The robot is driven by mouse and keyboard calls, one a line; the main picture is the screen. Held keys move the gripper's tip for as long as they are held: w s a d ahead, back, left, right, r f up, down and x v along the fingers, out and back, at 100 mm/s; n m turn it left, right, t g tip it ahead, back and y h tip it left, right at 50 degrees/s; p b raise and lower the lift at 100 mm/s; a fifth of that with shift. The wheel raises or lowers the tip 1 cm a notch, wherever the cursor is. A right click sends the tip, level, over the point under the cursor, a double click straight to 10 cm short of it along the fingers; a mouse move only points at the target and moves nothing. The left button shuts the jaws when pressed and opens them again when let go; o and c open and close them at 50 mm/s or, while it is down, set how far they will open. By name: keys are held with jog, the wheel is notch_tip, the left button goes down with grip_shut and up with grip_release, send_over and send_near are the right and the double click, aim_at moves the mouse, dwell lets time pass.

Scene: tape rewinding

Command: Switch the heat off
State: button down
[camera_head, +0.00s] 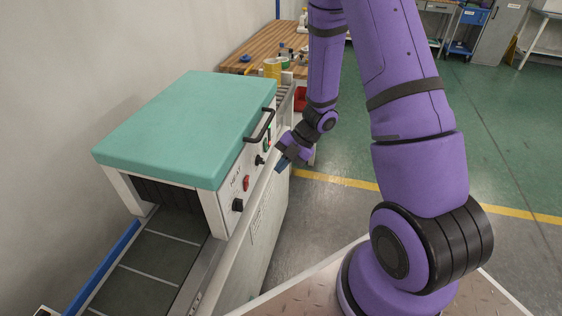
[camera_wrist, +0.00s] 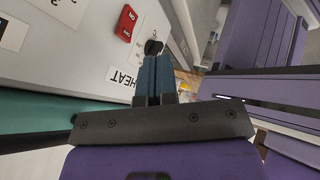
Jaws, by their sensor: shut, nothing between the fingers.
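The heat machine with a teal lid (camera_head: 190,125) stands at the left in the head view. Its side panel carries a black knob (camera_head: 260,160), a red switch (camera_head: 246,183) and a lower black knob (camera_head: 238,205). In the wrist view, a HEAT label (camera_wrist: 124,77) lies beside a black knob (camera_wrist: 153,47), with a red switch (camera_wrist: 127,22) farther off. My gripper (camera_head: 281,166) is beside the panel; its blue fingers (camera_wrist: 154,62) are shut and empty, tips very near the black knob. I cannot tell whether they touch it. The knob's setting is not readable.
A black handle (camera_head: 261,126) sticks out from the panel above the knobs. A conveyor belt (camera_head: 155,255) runs out of the machine at the front. A wooden workbench (camera_head: 250,62) with tape and bottles stands behind.

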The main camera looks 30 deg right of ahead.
aim_at(247, 182)
jog(key=shift+w+a+f, duration=0.55)
jog(key=shift+a+f, duration=0.2)
jog(key=shift+a, duration=0.4)
jog(key=shift+w+a+f, duration=0.55)
jog(key=shift+a+f, duration=0.25)
jog(key=shift+a, duration=0.3)
jog(key=shift+w+a+f, duration=0.55)
jog(key=shift+a+f, duration=0.2)
jog(key=shift+a, duration=0.4)
jog(key=shift+w+a+r, duration=0.1)
jog(key=shift+w+a, duration=0.1)
jog(key=shift+r, duration=0.2)
jog(key=shift+r, duration=0.6)
